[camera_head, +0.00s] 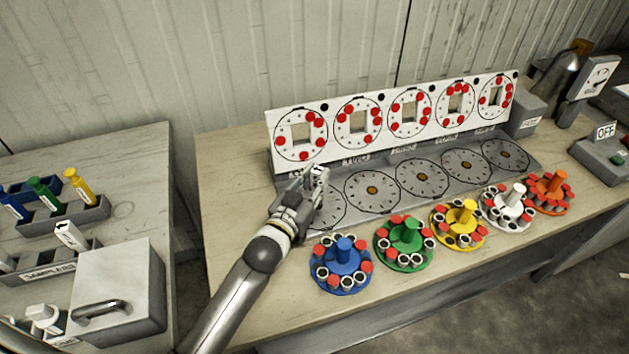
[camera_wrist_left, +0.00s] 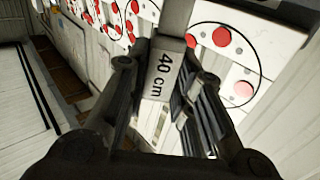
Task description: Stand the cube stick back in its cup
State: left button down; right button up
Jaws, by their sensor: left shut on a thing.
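My left gripper (camera_head: 308,182) is shut on a grey stick with a white block marked "40 cm" (camera_wrist_left: 163,75), seen between the fingers in the left wrist view. In the head view the white end of the held thing (camera_head: 320,174) shows at the fingertips, just in front of the white panel's left end and above the leftmost grey dial. I take the held thing to be the cube stick. I cannot pick out its cup with certainty. My right gripper is out of view.
Behind stands a white panel (camera_head: 383,128) with red dots and square holes. Several coloured discs with pegs, such as the blue one (camera_head: 342,262), line the table's front. A samplers rack (camera_head: 40,265) and a grey box (camera_head: 118,290) stand on the left table.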

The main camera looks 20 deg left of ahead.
pick_arm(q)
jog(key=shift+f, duration=0.35)
jog(key=shift+f, duration=0.1)
jog(key=c, duration=1.3)
grip_release()
jog(key=shift+o, duration=0.2)
